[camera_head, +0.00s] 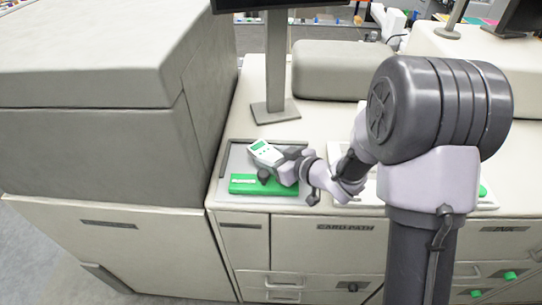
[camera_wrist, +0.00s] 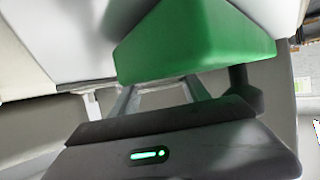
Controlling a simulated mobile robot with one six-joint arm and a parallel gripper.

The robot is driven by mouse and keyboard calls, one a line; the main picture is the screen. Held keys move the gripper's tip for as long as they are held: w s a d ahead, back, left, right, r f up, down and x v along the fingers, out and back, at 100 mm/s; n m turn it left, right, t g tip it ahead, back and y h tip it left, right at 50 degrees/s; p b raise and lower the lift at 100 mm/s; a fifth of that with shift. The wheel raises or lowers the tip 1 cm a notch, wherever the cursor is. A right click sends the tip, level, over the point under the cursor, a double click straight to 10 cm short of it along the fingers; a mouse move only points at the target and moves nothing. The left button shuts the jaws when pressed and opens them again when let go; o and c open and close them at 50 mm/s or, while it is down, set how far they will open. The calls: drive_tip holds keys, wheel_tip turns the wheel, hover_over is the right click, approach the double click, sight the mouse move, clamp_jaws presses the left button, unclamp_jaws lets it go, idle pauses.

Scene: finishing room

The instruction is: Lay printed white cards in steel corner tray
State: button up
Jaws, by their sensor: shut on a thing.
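A white printed piece with a green patch (camera_head: 262,148) is tilted above the grey steel tray (camera_head: 229,160) at the counter's front left corner. My gripper (camera_head: 277,172) reaches in from the right, with its dark jaws at the piece's lower right end. It appears shut on this white piece; the grip itself is partly hidden. A green block (camera_head: 245,189) with a white label lies along the tray's front side, just below the jaws. In the wrist view, a green block (camera_wrist: 195,45) fills the upper middle, beside a white surface whose identity I cannot tell.
A monitor stand (camera_head: 274,108) rises behind the tray. A tall grey machine cabinet (camera_head: 100,140) closes off the left side. A padded grey block (camera_head: 335,70) sits at the back. My arm hides much of the counter to the right of the tray.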

drive_tip(key=shift+f+b, duration=0.35)
drive_tip(key=shift+f, duration=0.1)
